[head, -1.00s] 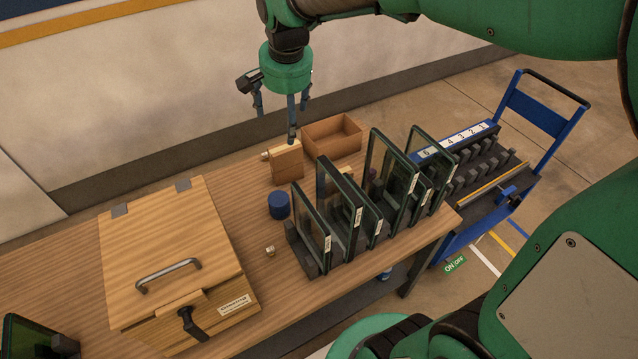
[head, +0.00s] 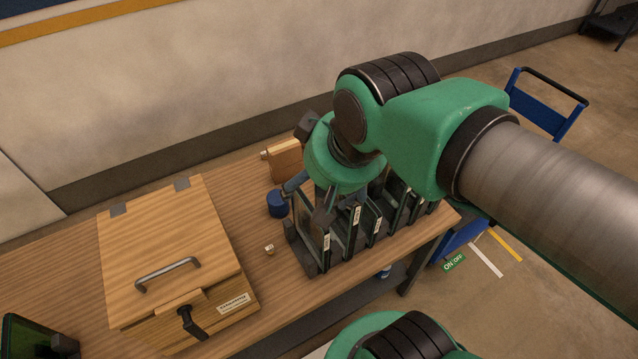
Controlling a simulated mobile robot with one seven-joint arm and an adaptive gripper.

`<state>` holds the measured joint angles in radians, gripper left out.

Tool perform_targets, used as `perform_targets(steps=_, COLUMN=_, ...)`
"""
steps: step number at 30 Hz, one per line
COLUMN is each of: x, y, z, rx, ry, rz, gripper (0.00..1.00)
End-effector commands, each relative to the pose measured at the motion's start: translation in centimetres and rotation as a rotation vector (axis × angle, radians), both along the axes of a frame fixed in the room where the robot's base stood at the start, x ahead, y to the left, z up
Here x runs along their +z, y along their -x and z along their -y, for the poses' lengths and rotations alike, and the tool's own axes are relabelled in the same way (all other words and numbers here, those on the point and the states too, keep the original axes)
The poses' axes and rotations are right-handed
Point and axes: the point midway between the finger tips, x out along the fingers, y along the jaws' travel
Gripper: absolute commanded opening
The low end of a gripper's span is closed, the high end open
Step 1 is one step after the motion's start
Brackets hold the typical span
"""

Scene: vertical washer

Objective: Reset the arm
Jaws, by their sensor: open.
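My arm reaches in from the right in the head view, and its wrist hangs over the rack of glass panels. My gripper (head: 308,203) points down in front of the panels, with its fingers spread and nothing seen between them. One finger shows near the blue cylinder and another in front of the glass; whether they touch anything is unclear. The arm hides much of the rack and what lies behind it.
A wooden box with a handle (head: 168,273) and black latch stands on the table (head: 60,256) at left. A blue cart (head: 546,103) is partly hidden.

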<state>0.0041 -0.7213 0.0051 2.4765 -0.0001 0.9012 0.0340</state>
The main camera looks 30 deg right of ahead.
Motion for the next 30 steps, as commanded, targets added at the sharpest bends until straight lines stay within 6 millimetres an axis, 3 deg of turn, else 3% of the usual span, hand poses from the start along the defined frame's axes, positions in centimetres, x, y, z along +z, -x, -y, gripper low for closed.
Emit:
perform_targets(steps=6, x=-0.4, y=1.1, z=-0.1, rx=0.034, ry=0.016, rz=0.011, gripper=0.82)
perform_targets(steps=30, x=-1.4, y=1.1, z=-0.1, rx=0.034, ry=0.016, rz=0.011, gripper=0.82)
